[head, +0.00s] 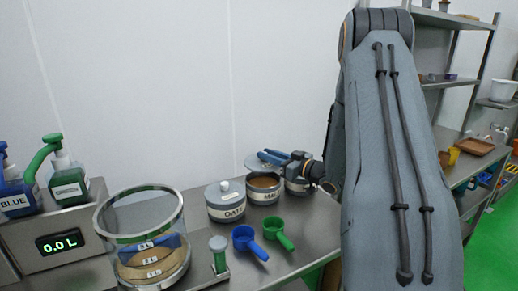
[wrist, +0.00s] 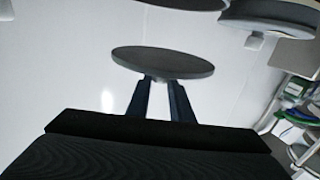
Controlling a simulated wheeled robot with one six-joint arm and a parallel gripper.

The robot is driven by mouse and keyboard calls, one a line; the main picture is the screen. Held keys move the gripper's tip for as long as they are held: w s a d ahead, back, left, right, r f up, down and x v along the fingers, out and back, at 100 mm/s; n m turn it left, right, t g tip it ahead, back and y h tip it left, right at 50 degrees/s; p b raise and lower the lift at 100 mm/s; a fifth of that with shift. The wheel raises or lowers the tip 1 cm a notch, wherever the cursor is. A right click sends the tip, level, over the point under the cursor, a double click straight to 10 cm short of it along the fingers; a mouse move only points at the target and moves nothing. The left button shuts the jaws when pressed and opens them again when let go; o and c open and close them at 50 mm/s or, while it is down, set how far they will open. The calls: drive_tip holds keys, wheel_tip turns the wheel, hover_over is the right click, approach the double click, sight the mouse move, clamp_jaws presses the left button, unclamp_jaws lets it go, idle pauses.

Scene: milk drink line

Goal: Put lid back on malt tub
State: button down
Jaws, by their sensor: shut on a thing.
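The malt tub (head: 264,197) stands open on the steel counter, with brown powder showing inside and its label partly covered. My gripper (head: 268,157) reaches in from the right, with blue fingers shut on the grey round lid (head: 254,164). The lid is held above and slightly behind the tub's opening, apart from the rim as far as I can see. In the wrist view, my gripper (wrist: 162,84) pinches the lid (wrist: 162,62) from below in the picture, and its disc looks nearly edge-on.
The lidded oats tub (head: 226,203) stands close left of the malt tub. Another tub (head: 297,187) stands right, partly behind my wrist. Blue (head: 250,243) and green (head: 279,233) scoops lie in front. A clear container (head: 141,240) stands further left.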

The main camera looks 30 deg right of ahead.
sight(268, 165)
drive_tip(key=shift+w+d+f, duration=0.1)
drive_tip(key=shift+w, duration=0.25)
drive_tip(key=shift+f+b, duration=1.7)
drive_tip(key=shift+f, duration=0.45)
drive_tip(key=shift+f+b, duration=0.4)
drive_tip(key=shift+f, duration=0.55)
drive_tip(key=shift+s+p, duration=0.15)
drive_tip(key=shift+p, duration=0.15)
drive_tip(key=shift+f, duration=0.15)
idle(0.4)
drive_tip(key=c, duration=1)
unclamp_jaws()
